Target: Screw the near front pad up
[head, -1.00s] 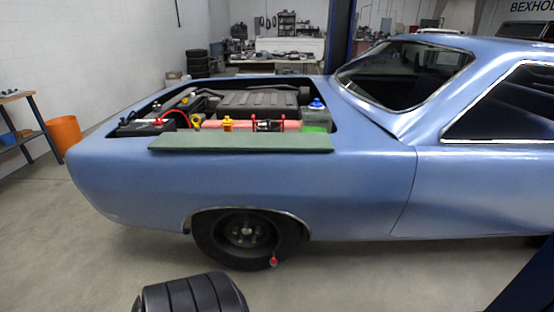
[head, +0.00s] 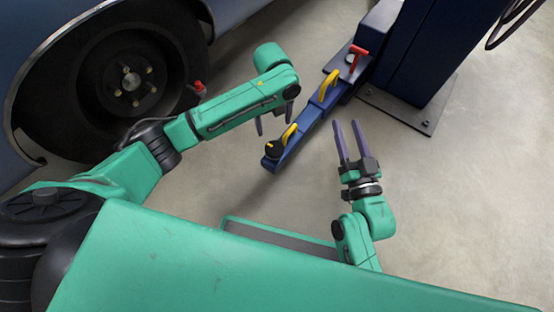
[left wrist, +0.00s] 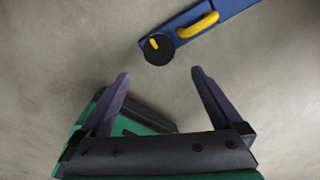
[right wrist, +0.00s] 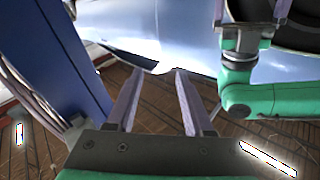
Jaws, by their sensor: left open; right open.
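The near front pad (head: 274,148) is a black round disc with a yellow mark, at the tip of a blue lift arm (head: 322,100) low over the floor. It also shows in the left wrist view, the pad (left wrist: 159,49) lying beyond my fingertips. My left gripper (head: 273,122) is open and empty, close to the pad in the head view and apart from it in the left wrist view (left wrist: 160,76). My right gripper (head: 346,125) is open and empty, right of the lift arm; its fingers also show in the right wrist view (right wrist: 158,72).
Yellow handles (head: 328,86) and a red T-handle (head: 358,56) stand on the lift arm. The blue post (head: 425,50) rises from a bolted base plate. The car's wheel (head: 128,80) is at upper left. Bare floor lies at right.

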